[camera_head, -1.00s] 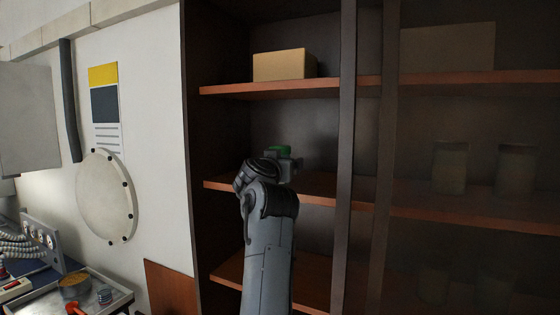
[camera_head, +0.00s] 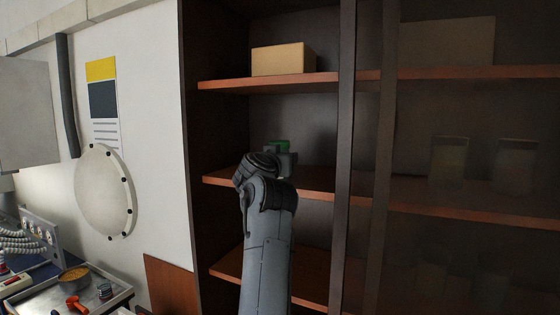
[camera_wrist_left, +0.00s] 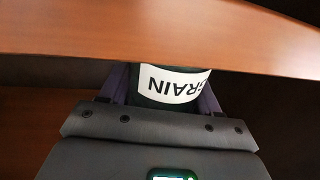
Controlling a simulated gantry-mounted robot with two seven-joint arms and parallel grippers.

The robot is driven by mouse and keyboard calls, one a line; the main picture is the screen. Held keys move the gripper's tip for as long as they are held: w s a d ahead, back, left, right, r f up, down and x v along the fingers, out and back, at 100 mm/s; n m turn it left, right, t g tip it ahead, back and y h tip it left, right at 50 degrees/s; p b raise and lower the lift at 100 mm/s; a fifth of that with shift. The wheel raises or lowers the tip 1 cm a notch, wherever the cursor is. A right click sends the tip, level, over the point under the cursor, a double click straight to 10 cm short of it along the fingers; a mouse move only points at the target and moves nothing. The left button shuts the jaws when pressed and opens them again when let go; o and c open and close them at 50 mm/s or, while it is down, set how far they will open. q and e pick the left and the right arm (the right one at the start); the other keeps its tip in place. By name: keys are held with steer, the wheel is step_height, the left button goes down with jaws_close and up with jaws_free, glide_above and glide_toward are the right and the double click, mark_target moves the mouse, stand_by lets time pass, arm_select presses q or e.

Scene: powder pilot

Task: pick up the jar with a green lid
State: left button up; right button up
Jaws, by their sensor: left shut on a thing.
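The jar's green lid (camera_head: 279,145) shows above my left gripper (camera_head: 284,162) at the middle shelf of the dark cabinet. The rest of the jar is hidden behind my wrist in the head view. In the left wrist view, the jar (camera_wrist_left: 173,84) has a white label reading "GRAIN", upside down in the picture. My left gripper (camera_wrist_left: 160,92) is shut on it, with one finger on each side. A wooden shelf edge (camera_wrist_left: 160,35) hides part of the jar there. I cannot tell whether the jar touches the shelf. My right gripper is not in view.
The middle shelf (camera_head: 318,190) and upper shelf (camera_head: 220,84) bound the space around the gripper. A cardboard box (camera_head: 282,60) stands on the upper shelf. A dark upright post (camera_head: 345,130) is close on the right. Dim jars (camera_head: 449,165) stand behind the right-hand panel.

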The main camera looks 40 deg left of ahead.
arm_select(q)
step_height(320, 180, up, 10)
steer(key=shift+r+b, duration=0.1)
steer(key=shift+b, duration=0.4)
steer(key=shift+s, duration=0.1)
stand_by(0.4)
